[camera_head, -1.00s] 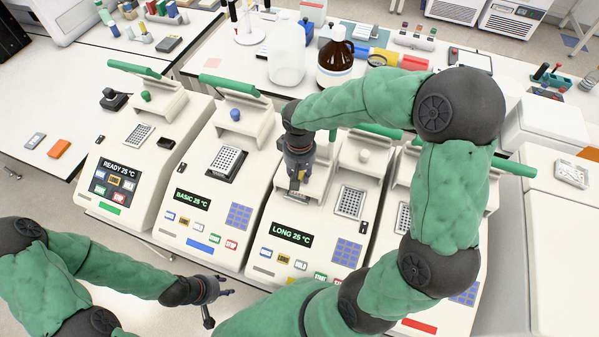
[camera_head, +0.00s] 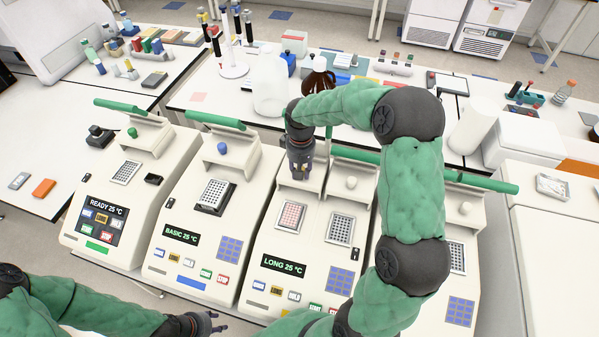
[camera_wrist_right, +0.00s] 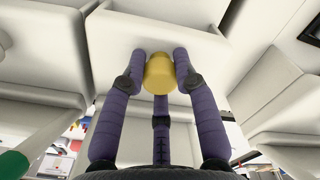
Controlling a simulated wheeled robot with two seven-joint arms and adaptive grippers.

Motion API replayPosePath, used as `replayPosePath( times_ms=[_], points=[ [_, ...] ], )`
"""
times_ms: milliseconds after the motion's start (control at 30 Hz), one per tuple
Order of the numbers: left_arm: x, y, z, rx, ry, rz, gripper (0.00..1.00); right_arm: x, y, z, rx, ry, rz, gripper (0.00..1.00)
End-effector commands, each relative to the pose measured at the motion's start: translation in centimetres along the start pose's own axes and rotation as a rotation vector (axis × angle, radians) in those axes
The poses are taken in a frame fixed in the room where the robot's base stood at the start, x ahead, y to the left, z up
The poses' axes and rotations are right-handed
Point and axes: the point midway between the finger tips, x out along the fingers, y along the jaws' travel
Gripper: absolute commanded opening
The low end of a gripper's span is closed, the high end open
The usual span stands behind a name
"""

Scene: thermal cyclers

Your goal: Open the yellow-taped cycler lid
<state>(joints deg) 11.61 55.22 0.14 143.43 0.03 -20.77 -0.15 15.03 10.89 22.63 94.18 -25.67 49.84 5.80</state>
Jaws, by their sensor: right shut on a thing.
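The LONG 25 °C cycler (camera_head: 284,267) stands third from the left. Its left lid (camera_head: 313,184) stands raised, and a reddish plate in its block (camera_head: 291,216) is exposed below. My right gripper (camera_head: 300,172) is at this lid. In the right wrist view its fingers are closed around a yellow knob (camera_wrist_right: 159,72) on a pale lid face. In the head view the gripper hides this knob. My left gripper (camera_head: 212,325) is empty at the bottom edge, its fingers spread and partly cut off. I cannot make out the yellow tape clearly.
The READY cycler (camera_head: 103,216) and BASIC cycler (camera_head: 184,236) stand to the left, with raised lids. Another cycler (camera_head: 461,285) is on the right, partly behind my right arm.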

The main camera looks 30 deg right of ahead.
Motion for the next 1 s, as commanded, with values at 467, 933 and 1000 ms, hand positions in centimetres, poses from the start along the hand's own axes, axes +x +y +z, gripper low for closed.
replayPosePath(
  times_ms=[467,933,1000],
  points=[
    [0.0,0.0,0.0,0.0,0.0,0.0,0.4,-0.1,0.0,0.0,0.0,0.001,0.0,0.54],
    [0.0,0.0,0.0,0.0,0.0,0.0,0.4,-7.3,-0.1,-0.1,-0.001,0.005,0.001,0.54],
    [0.0,0.0,0.0,0.0,0.0,0.0,0.4,-8.6,0.0,-0.1,0.0,0.005,0.0,0.54]
  ],
)
